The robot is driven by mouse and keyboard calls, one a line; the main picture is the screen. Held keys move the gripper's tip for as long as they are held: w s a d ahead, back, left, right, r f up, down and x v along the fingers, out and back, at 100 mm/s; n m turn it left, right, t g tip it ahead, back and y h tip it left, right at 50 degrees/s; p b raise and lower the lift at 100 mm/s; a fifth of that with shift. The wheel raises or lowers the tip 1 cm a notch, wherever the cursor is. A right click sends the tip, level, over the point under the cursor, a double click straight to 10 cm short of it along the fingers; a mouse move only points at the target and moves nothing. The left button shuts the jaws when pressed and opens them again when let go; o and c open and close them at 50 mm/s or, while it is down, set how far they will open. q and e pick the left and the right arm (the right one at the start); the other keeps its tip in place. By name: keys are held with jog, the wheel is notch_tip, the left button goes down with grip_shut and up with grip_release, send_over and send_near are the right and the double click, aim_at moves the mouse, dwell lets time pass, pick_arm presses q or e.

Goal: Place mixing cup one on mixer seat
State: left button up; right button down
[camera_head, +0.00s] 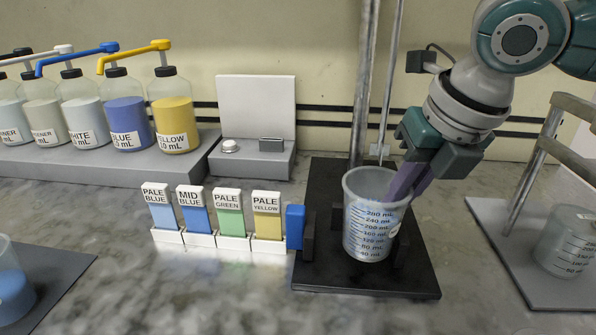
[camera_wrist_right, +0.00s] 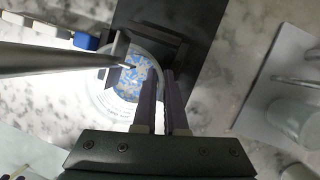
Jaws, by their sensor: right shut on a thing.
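Mixing cup one (camera_head: 372,220), a clear measuring cup with a blue scale, stands upright between the dark brackets of the mixer seat (camera_head: 420,285), a black base plate. Whether its bottom touches the plate is hard to tell. My right gripper (camera_head: 404,182) is shut on the cup's right wall, its purple fingers at the rim. In the right wrist view the fingers (camera_wrist_right: 163,95) pinch the edge of the cup (camera_wrist_right: 115,100), with bluish specks showing inside. The seat (camera_wrist_right: 205,60) shows behind it. My left gripper is not in view.
A metal mixer post (camera_head: 362,80) and thin rod (camera_head: 390,80) rise behind the cup. Colour sample cards (camera_head: 230,212) and a blue block (camera_head: 295,227) stand left. Another clear cup (camera_head: 568,245) is on a grey plate at right. Pump bottles (camera_head: 173,110) line the back left.

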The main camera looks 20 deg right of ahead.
jog(key=shift+w+d+f, duration=0.25)
jog(key=shift+w+f, duration=0.1)
jog(key=shift+f, duration=0.25)
jog(key=shift+w+d+f, duration=0.2)
jog(key=shift+w+f, duration=0.1)
jog(key=shift+f, duration=0.25)
jog(key=shift+w+d+f, duration=0.25)
jog(key=shift+w+f, duration=0.1)
jog(key=shift+f, duration=0.25)
jog(key=shift+f, duration=0.15)
jog(key=c, duration=1)
grip_release()
jog(key=shift+o, duration=0.2)
jog(key=p+v, duration=0.1)
jog(key=v, duration=0.6)
jog(key=shift+r, duration=0.4)
jog(key=shift+s, duration=0.1)
